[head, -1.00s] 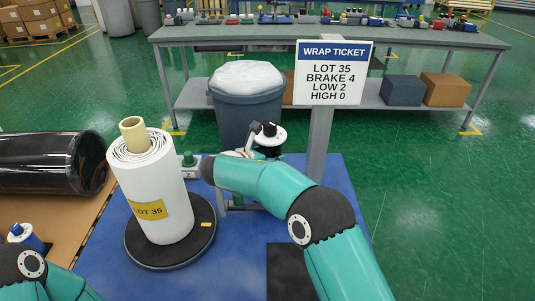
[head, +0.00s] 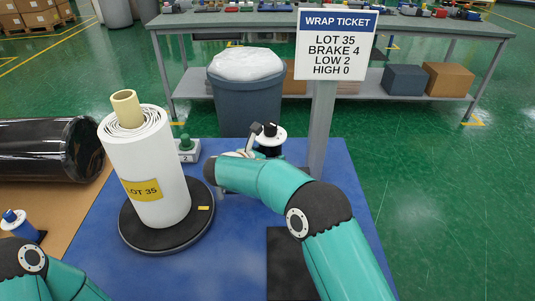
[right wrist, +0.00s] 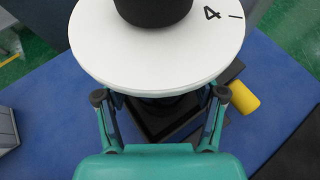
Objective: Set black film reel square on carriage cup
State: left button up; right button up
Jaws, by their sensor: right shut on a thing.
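The black film reel (head: 269,149) has a white top disc and a black hub, and stands beyond my right forearm in the head view. In the right wrist view its white disc (right wrist: 150,50) fills the top and bears a "4" and a line. My right gripper (right wrist: 160,97) is shut on the reel, a finger on each side below the disc. The disc hides the fingertips. A dark block-like part (right wrist: 165,122) shows under the disc; I cannot tell whether it is the carriage cup or whether the reel touches it. My left gripper is out of view.
A white wrapped roll (head: 150,172) stands on a black turntable (head: 190,240) at left. A yellow cylinder (right wrist: 243,96) lies right of my gripper.

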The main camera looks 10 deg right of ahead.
jog(key=shift+f, duration=0.25)
dwell(0.8)
jog(key=o, duration=1.7)
jog(key=shift+o, duration=0.2)
jog(key=shift+f, duration=0.15)
jog(key=shift+s, duration=0.1)
jog(key=v, duration=0.7)
jog(key=shift+s+a, duration=0.1)
jog(key=shift+a, duration=0.05)
